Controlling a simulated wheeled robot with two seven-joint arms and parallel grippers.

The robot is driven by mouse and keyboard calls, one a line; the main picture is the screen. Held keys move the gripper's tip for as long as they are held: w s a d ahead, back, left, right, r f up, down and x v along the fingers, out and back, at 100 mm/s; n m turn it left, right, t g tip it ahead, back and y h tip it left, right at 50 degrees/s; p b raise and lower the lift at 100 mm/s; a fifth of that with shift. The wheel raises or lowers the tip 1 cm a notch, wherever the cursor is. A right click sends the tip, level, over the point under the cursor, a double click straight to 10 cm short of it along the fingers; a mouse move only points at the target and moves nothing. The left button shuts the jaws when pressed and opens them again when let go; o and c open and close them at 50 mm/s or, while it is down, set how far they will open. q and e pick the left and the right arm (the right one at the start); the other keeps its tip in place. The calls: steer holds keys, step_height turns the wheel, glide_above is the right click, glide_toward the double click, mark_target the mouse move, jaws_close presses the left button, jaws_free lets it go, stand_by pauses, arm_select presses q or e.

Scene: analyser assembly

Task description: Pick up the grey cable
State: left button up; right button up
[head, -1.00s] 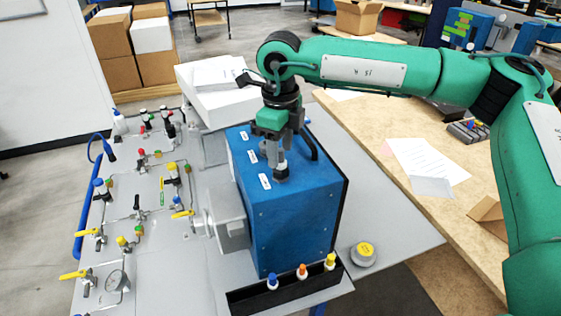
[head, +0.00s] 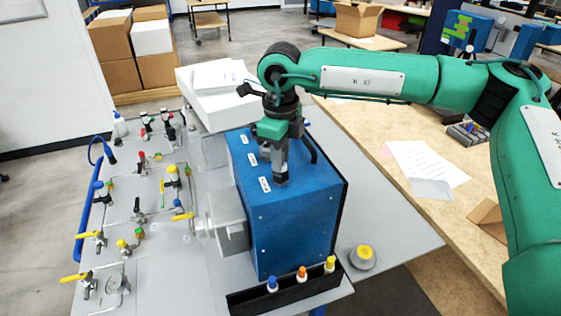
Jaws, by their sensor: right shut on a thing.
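The blue analyser box (head: 295,222) stands on the grey table, with several white labels on its top. My right gripper (head: 280,176) points straight down at the front part of the box's top, beside the front label. It is shut on the grey cable, of which I can make out only a small grey end between and below the fingers; the fingers hide most of it. I cannot tell whether that end is still seated in the box top. My left gripper is not in view.
A grey panel with valves, a gauge (head: 117,284) and yellow handles lies to the left. A black tray (head: 250,297) with small bottles is in front of the box. A yellow-topped grey knob (head: 362,257) sits right of it. White boxes (head: 215,95) stand behind.

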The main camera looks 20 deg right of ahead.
steer(key=shift+r, duration=0.55)
step_height(320, 180, up, 26)
steer(key=p, duration=0.2)
steer(key=shift+p, duration=0.35)
stand_by(0.4)
steer(key=shift+f, duration=0.1)
